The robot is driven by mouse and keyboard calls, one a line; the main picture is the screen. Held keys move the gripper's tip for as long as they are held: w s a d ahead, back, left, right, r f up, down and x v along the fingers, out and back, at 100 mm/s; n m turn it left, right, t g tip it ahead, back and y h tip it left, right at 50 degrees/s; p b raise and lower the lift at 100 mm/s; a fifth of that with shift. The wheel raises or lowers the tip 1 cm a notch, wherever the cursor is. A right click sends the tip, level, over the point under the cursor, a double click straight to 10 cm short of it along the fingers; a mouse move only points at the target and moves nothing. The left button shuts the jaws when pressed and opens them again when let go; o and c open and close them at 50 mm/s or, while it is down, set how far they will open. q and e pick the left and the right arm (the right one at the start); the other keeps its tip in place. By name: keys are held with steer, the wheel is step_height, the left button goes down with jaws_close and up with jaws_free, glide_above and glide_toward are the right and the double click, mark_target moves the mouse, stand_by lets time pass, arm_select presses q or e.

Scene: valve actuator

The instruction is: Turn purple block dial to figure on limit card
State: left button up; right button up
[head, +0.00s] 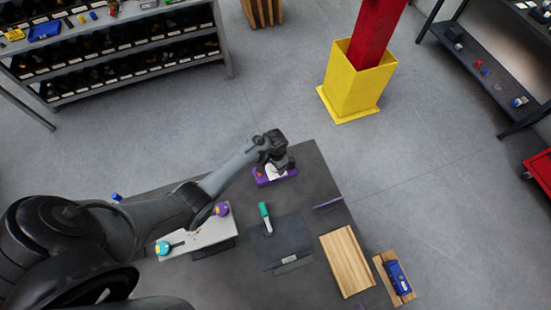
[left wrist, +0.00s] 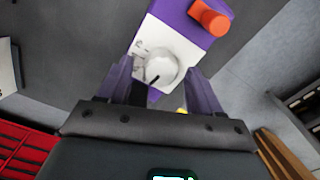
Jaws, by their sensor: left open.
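The purple block (left wrist: 178,10) has a white face with a round white dial (left wrist: 158,66) and an orange knob (left wrist: 210,18). The dial has a dark pointer mark near its lower left. Small markings on the white face are too small to read. In the head view the purple block (head: 264,181) sits at the table's far edge, partly hidden by my left gripper (head: 274,168). In the left wrist view my left gripper (left wrist: 161,75) is open, its fingers on either side of the dial; contact cannot be told. I cannot make out figures on a limit card. My right gripper is not in view.
A white panel (head: 203,237) with purple and teal knobs lies near my left arm. A green-handled tool (head: 265,216), thin purple-edged plate (head: 328,203), wooden board (head: 347,262) and blue device (head: 397,277) are to the right. A yellow-based red post (head: 352,88) stands beyond the table.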

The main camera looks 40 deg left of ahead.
arm_select(q)
step_height(320, 180, up, 8)
steer(key=shift+r+p, duration=0.1)
steer(key=shift+p, duration=0.25)
steer(key=shift+r, duration=0.85)
steer(key=shift+s, duration=0.1)
